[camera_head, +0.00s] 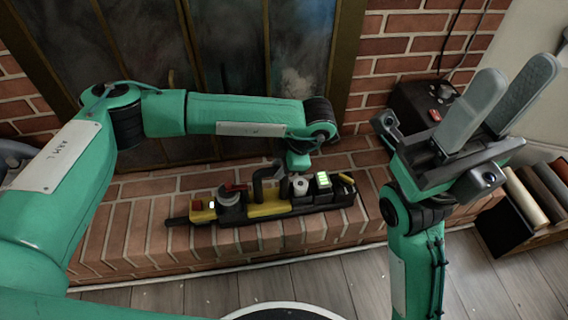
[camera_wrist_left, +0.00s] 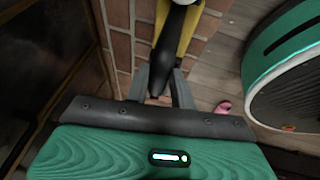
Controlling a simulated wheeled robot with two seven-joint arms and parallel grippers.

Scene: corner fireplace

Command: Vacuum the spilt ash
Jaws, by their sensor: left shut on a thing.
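The handheld vacuum (camera_head: 268,210), yellow and black, lies lengthwise along the brick hearth. A green-lit block (camera_head: 322,181) and a red part (camera_head: 236,187) show on its top. My left gripper comes down behind the vacuum, and its fingers are largely hidden in the head view. In the left wrist view, my left gripper (camera_wrist_left: 160,85) is shut on a black part of the vacuum (camera_wrist_left: 175,35). My right gripper (camera_head: 515,80) is raised at the right, open and empty, well apart from the vacuum. I cannot clearly make out the spilt ash.
The brick hearth (camera_head: 150,225) runs in front of the glass fireplace doors (camera_head: 225,50). A dark box with a red knob (camera_head: 425,105) stands at the back right. A crate of rolls (camera_head: 515,225) stands at the right. The wooden floor (camera_head: 385,285) in front has pale specks.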

